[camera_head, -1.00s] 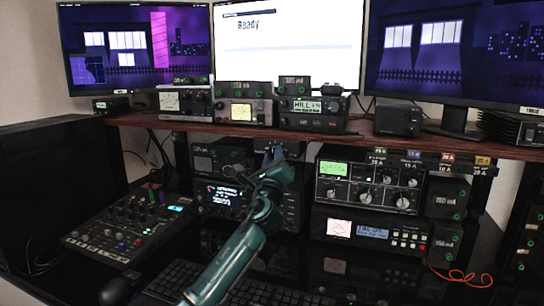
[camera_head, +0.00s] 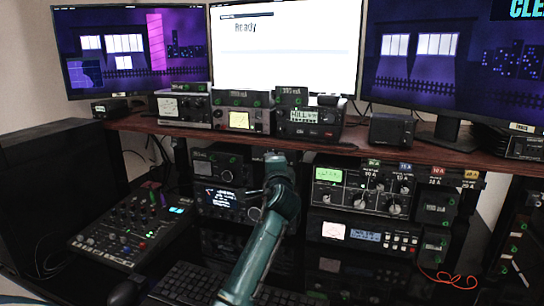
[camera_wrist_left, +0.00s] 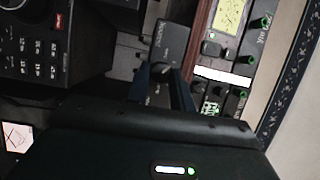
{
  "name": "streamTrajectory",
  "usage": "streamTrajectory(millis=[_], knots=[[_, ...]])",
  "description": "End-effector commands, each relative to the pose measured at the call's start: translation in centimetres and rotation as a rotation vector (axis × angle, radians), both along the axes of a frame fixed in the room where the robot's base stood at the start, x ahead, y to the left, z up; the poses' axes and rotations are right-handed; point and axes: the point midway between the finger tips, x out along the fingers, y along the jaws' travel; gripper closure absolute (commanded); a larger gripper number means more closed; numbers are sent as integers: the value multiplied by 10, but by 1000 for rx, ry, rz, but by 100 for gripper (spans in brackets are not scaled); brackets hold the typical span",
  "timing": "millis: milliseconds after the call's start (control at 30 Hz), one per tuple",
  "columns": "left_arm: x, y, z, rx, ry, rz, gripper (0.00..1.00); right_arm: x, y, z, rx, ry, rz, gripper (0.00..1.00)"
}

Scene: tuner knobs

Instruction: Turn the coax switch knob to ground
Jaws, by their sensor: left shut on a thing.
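The coax switch (camera_wrist_left: 168,40) is a small grey box with lettering, mounted under the wooden shelf. In the left wrist view its knob (camera_wrist_left: 160,70) lies between the fingertips, partly hidden by them. My left gripper (camera_wrist_left: 162,76) is shut on the knob, with one dark finger on each side. In the head view my teal left arm rises from the bottom, and its gripper (camera_head: 272,162) reaches the area just under the shelf edge. There my wrist hides most of the switch, and the knob's pointer cannot be read. My right gripper is not in view.
A radio (camera_head: 228,203) stands left of my wrist, and a tuner with several knobs (camera_head: 364,188) stands close on the right. The wooden shelf (camera_head: 350,143) runs just above. A mixer (camera_head: 133,229) and a keyboard (camera_head: 215,285) lie on the desk.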

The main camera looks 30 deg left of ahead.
Motion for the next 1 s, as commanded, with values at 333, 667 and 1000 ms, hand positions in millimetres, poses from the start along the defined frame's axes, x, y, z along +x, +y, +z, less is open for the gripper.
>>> streamTrajectory(millis=[333,667,1000], knots=[[0,0,7,-287,-66,0,99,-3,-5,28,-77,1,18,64],[0,1,6,-445,-106,0,99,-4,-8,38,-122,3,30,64],[0,1,5,-489,-117,0,99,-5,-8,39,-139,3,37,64]])
